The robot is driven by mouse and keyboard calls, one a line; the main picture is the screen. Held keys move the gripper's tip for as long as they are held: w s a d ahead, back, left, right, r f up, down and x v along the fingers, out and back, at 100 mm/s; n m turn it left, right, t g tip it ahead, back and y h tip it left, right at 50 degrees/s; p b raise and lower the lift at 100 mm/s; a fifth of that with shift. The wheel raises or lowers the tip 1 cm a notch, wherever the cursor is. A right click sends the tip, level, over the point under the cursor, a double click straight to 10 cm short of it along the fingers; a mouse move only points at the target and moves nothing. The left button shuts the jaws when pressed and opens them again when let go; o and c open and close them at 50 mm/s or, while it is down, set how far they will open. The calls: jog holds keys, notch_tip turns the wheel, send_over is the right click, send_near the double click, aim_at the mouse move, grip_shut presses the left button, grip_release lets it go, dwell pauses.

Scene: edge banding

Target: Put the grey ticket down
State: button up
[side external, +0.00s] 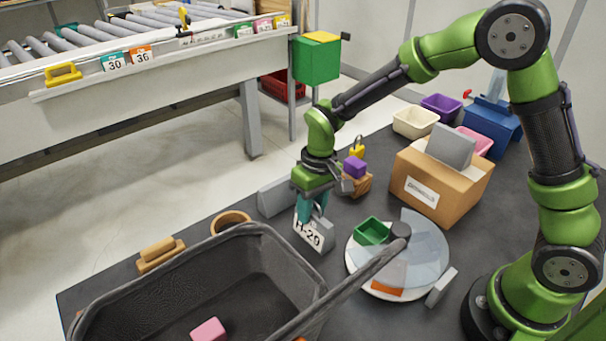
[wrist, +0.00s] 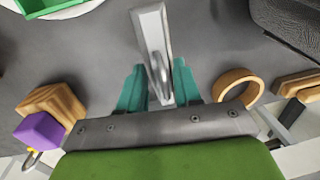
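The grey ticket (side external: 312,233) is a grey slab with a white "H-29" label, below my gripper (side external: 312,208) in the side view. In the wrist view the ticket (wrist: 152,30) is seen from above, with a metal loop near its lower end. The teal fingers of my gripper (wrist: 160,82) lie close on both sides of it, shut on it. The ticket is at or just above the dark table (side external: 240,290); I cannot tell if it touches.
A black basket (side external: 190,270) stands at front left, near a wooden ring (side external: 230,220). A round turntable (side external: 430,250) with a green tray (side external: 371,232) is to the right. A purple-topped wooden block (side external: 356,182) and cardboard box (side external: 430,192) are behind. Bare table surrounds the ticket.

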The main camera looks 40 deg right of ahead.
jog(key=shift+o, duration=1.3)
jog(key=shift+r, duration=0.15)
notch_tip(320, 180, up, 12)
jog(key=d, duration=0.1)
jog(key=s+d+r+m+t, duration=0.2)
jog(key=s+d+r+t, duration=0.1)
jog(key=s, duration=0.5)
jog(key=s+d+r+m+t, duration=0.2)
jog(key=s+d+r+t, duration=0.2)
jog(key=s, duration=0.4)
jog(key=shift+s+d+y, duration=0.3)
jog(key=shift+s+d, duration=0.05)
jog(key=shift+d, duration=0.3)
